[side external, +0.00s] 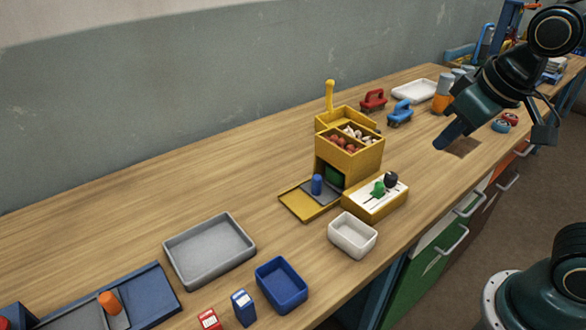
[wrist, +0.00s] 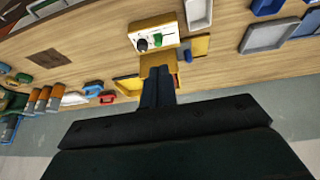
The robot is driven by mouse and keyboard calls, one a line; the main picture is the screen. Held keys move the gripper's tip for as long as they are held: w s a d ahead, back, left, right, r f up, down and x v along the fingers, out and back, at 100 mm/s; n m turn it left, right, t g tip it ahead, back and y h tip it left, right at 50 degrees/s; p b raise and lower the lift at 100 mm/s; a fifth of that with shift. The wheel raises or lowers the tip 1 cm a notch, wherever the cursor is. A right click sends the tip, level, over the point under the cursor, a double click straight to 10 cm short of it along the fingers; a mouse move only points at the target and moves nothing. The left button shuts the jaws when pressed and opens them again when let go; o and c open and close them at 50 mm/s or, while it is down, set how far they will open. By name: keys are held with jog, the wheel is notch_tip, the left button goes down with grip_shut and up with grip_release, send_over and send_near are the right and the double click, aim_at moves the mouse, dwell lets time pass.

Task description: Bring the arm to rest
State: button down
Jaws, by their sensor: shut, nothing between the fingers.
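My gripper (side external: 446,138) is in the air above the right part of the wooden bench in the side external view. Its fingers point down and to the left, are shut, and hold nothing. In the wrist view the shut fingers (wrist: 157,84) overlap the picture of the yellow box unit, which lies beyond them. In the side external view the gripper is well to the right of that yellow box unit (side external: 362,166) and touches nothing.
A yellow box with a green and a black knob (side external: 362,206), a white bin (side external: 352,236), a blue bin (side external: 281,285) and a grey tray (side external: 209,252) stand on the bench (side external: 130,215). Red (side external: 373,100) and blue (side external: 400,113) handled tools lie behind. The left bench middle is clear.

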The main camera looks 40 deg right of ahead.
jog(key=s+d, duration=0.1)
jog(key=s, duration=0.5)
jog(key=shift+s+t+y, duration=0.3)
jog(key=shift+s, duration=0.1)
